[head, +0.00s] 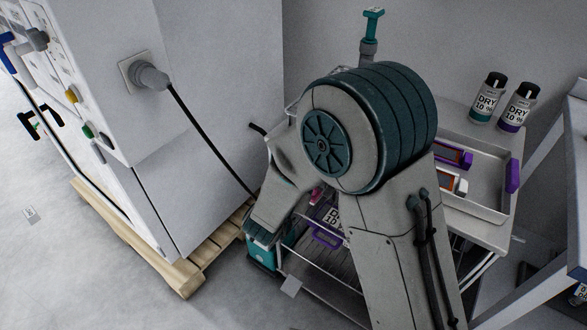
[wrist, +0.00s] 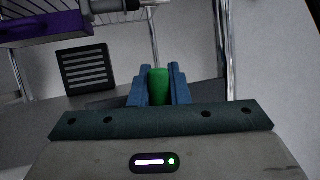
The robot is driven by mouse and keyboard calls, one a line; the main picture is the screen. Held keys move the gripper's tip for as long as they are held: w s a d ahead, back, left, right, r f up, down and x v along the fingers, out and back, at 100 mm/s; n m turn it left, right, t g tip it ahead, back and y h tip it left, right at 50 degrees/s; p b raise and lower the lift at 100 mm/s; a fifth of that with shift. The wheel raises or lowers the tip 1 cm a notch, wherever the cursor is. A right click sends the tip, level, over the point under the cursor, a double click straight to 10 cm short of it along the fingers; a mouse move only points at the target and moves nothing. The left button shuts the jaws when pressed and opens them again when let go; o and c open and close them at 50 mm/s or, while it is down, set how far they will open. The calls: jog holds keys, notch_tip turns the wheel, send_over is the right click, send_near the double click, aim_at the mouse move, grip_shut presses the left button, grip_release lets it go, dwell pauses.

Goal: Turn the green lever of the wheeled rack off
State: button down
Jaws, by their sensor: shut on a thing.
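In the wrist view a green lever (wrist: 159,86) stands between the two blue fingers of my gripper (wrist: 159,90). The fingers are closed on it from both sides. Only the lever's green handle shows; its base and pivot are hidden, so its on or off position cannot be told. The wheeled rack (head: 503,214) stands at the right in the head view, with metal shelves and rails. My arm covers much of it there, and the lever and my fingertips are hidden behind the arm.
A white cabinet (head: 115,130) stands on a wooden pallet (head: 187,275) at the left, with a black cable (head: 205,135) running from its plug. Two bottles (head: 487,98) and a tray with purple handles (head: 478,190) sit on the rack top. Open floor lies at the lower left.

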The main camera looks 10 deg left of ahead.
jog(key=shift+d+n+p, duration=0.1)
jog(key=shift+n+p, duration=0.2)
jog(key=shift+p, duration=0.3)
jog(key=c, duration=1.4)
grip_release()
jog(key=shift+s, duration=0.1)
jog(key=shift+o, duration=0.2)
jog(key=p+v, duration=0.1)
jog(key=v, duration=1.2)
jog(key=shift+s+a+r, duration=0.25)
jog(key=shift+s+r, duration=0.05)
jog(key=shift+r, duration=0.05)
jog(key=shift+w+p, duration=0.1)
jog(key=shift+p, duration=0.2)
